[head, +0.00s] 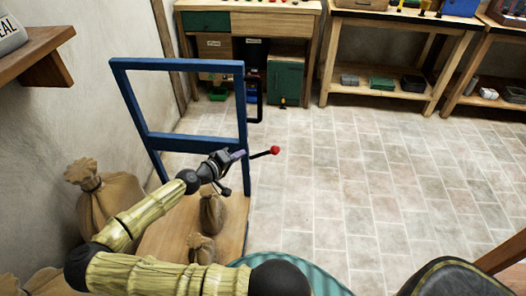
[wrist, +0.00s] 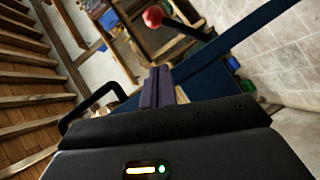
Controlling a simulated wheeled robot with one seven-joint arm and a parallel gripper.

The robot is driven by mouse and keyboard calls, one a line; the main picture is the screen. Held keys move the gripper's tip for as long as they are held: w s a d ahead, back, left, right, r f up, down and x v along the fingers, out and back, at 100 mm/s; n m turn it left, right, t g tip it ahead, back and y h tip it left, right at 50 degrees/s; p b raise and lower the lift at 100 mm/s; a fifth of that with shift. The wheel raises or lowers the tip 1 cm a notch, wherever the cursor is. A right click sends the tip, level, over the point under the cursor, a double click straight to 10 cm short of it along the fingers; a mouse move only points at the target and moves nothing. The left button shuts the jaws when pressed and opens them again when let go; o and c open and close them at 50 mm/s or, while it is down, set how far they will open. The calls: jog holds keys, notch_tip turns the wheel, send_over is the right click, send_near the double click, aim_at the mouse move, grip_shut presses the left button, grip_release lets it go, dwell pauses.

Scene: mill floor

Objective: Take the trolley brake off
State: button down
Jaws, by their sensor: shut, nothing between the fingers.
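The trolley has a blue upright frame (head: 180,65) and a wooden deck (head: 165,238) with brown sacks on it. A black brake lever with a red ball knob (head: 275,150) sticks out to the right of the frame's right post. The red knob (wrist: 152,16) also shows at the top of the wrist view. My gripper (head: 240,155) is at the right post, just left of the lever. Its purple-grey fingers (wrist: 157,88) are together and empty. I cannot tell whether they touch the lever or post. The lever's inner end is partly hidden.
A wooden workbench (head: 260,22) with a green cabinet (head: 285,82) stands behind the trolley. Shelves (head: 385,92) stand at the back right. A wooden wall shelf (head: 40,60) juts out at left. A dark padded seat (head: 465,278) is at lower right. The tiled floor (head: 370,180) right of the trolley is clear.

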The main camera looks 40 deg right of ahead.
aim_at(263, 154)
jog(key=s+d+f+p, duration=0.1)
jog(key=s+d+f, duration=0.1)
jog(key=d, duration=0.7)
jog(key=shift+d+f, duration=0.35)
jog(key=shift+f, duration=0.4)
